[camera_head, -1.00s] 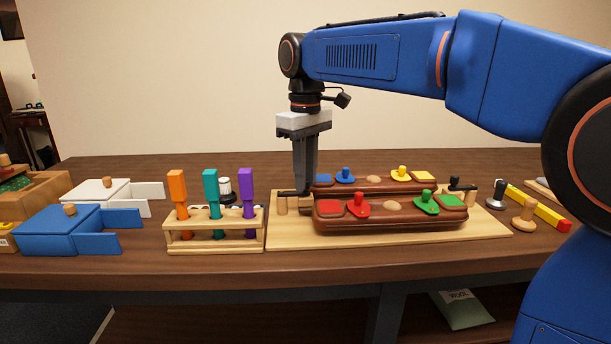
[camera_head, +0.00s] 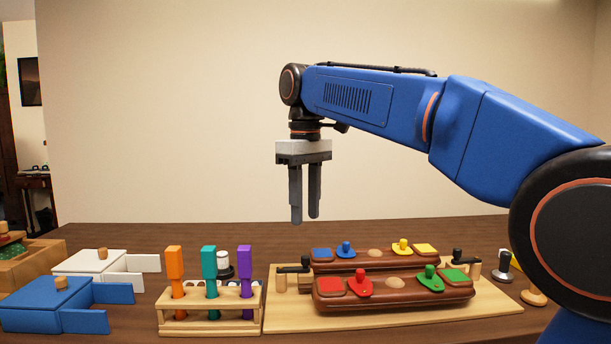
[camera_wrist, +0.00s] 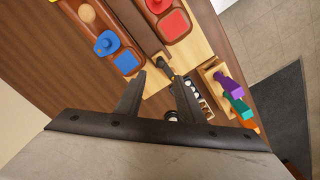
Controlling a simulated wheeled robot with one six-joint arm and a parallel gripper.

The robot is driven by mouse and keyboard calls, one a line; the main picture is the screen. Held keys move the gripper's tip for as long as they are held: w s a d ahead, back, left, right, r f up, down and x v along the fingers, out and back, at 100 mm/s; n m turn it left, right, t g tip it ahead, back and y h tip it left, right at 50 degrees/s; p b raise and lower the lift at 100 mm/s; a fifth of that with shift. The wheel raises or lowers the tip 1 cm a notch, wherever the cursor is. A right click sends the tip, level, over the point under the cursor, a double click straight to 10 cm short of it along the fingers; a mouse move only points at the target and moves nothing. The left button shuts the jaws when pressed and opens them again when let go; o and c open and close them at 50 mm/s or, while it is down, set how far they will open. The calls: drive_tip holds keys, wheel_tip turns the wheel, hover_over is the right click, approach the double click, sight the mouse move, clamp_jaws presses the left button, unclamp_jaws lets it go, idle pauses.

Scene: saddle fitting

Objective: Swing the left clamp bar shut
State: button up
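The left clamp bar (camera_head: 292,270) is a dark bar with a black knob (camera_head: 306,262), at the left end of the light wooden base (camera_head: 385,318). It reaches from a wooden post (camera_head: 281,283) toward the left ends of two brown saddle pieces, the front one (camera_head: 395,293) and the rear one (camera_head: 375,262). Whether it is fully seated I cannot tell. In the wrist view the dark bar (camera_wrist: 164,67) shows just beyond the fingertips. My gripper (camera_head: 305,219) is open and empty, above and apart from the clamp, fingers pointing down.
A right clamp with a black knob (camera_head: 457,256) stands at the base's other end. A wooden rack (camera_head: 210,319) with orange, teal and purple handles stands left of the base. Blue (camera_head: 45,304) and white (camera_head: 90,263) boxes stand farther left. The air around my gripper is clear.

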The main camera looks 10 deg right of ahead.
wheel_tip(320, 180, up, 7)
drive_tip(key=shift+r, duration=0.15)
drive_tip(key=shift+s, duration=0.1)
idle(0.4)
